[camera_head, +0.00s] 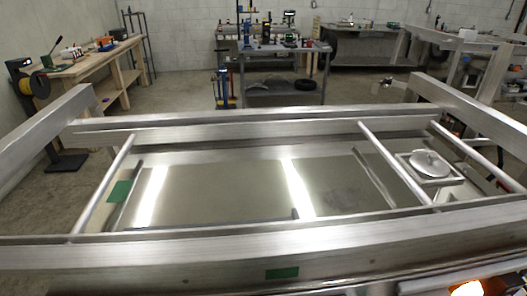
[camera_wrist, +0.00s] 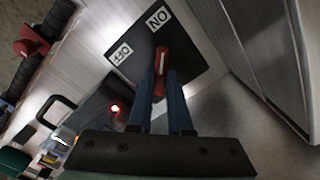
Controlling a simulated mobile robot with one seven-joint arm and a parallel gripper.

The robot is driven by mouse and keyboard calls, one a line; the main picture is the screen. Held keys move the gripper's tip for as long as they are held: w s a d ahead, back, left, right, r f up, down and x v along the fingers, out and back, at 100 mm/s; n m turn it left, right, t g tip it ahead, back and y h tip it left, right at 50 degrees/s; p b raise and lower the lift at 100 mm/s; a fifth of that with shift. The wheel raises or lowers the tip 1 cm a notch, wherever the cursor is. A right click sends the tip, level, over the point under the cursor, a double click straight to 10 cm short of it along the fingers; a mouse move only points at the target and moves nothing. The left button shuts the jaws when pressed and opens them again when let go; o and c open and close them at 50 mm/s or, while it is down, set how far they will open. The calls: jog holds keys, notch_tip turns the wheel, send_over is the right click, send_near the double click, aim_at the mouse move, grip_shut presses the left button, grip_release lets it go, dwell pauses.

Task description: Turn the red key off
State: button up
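In the wrist view the red key (camera_wrist: 161,58) stands on a black plate (camera_wrist: 186,42) with a white ON label (camera_wrist: 159,17) and a white OFF label (camera_wrist: 120,53). The key's visible end points up toward the ON label. The two blue fingers of my gripper (camera_wrist: 161,78) lie on either side of the key and look close against it, with red filling the gap between their tips. The fingers cover part of the key. Neither the key nor my gripper shows in the head view.
A metal wall (camera_wrist: 258,45) runs close on the right in the wrist view. A glowing red light (camera_wrist: 115,108) and a black handle (camera_wrist: 56,112) are at the left. The head view shows an aluminium trailer frame (camera_head: 250,250) and a wooden workbench (camera_head: 95,68) behind.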

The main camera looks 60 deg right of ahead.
grip_shut()
jog(key=shift+r+n+p, duration=0.1)
jog(key=shift+n+p, duration=0.2)
jog(key=n+p, duration=0.1)
jog(key=n, duration=0.1)
jog(key=shift+w+r+n+p, duration=0.1)
jog(key=shift+n+p, duration=0.2)
jog(key=shift+p, duration=0.1)
jog(key=n+p, duration=0.2)
jog(key=n, duration=0.3)
jog(key=shift+w+a+p, duration=0.1)
jog(key=shift+w+p, duration=0.05)
jog(key=shift+p, duration=0.15)
jog(key=n+p, duration=0.1)
jog(key=n, duration=0.6)
jog(key=n+p, duration=0.1)
jog(key=n, duration=0.1)
jog(key=shift+w+a+n, duration=0.1)
jog(key=shift+a+n, duration=0.1)
jog(key=shift+n, duration=0.2)
jog(key=o, duration=0.6)
grip_release()
jog(key=shift+f, duration=0.2)
